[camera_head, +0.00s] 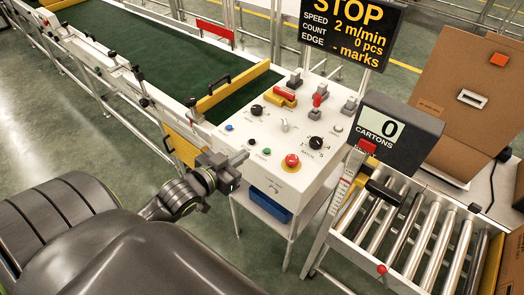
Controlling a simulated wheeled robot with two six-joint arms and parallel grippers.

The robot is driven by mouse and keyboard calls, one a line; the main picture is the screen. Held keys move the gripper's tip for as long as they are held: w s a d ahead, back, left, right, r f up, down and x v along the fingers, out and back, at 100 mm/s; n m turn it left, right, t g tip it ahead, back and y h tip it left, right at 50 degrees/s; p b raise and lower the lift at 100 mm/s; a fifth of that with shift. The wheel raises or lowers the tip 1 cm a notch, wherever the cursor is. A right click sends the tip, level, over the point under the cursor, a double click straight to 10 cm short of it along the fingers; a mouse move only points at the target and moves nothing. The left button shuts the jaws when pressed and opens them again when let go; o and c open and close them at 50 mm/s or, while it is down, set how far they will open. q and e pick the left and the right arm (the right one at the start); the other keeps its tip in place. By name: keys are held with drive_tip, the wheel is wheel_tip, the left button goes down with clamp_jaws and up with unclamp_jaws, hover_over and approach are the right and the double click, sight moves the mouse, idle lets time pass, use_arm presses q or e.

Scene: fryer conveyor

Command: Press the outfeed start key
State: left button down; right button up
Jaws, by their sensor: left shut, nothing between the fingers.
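A white control panel (300,193) carries several keys and knobs. On it are a green button (266,151), a dark button (251,143), a blue button (229,128), black knobs (316,142) and a red emergency stop button (292,161). The key labels are too small to read, so I cannot tell which one is the outfeed start key. My left gripper (242,158) is shut and empty at the panel's near left edge, close to the green and dark buttons. I cannot tell whether it touches the panel. My right gripper is not in view.
A green conveyor belt (130,50) with yellow side guards (238,86) runs behind the panel. A display (352,30) reads STOP, 2 m/min, 0 pcs. A cartons counter (392,131) reads 0. A roller conveyor (403,232) and a large brown box (465,90) stand right.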

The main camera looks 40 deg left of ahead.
use_arm(q)
hover_over(262, 157)
drive_tip(key=shift+s+d+f, duration=0.15)
drive_tip(key=shift+f, duration=0.8)
wheel_tip(262, 157, down, 4)
drive_tip(key=shift+r, duration=0.25)
drive_tip(key=shift+f, duration=0.35)
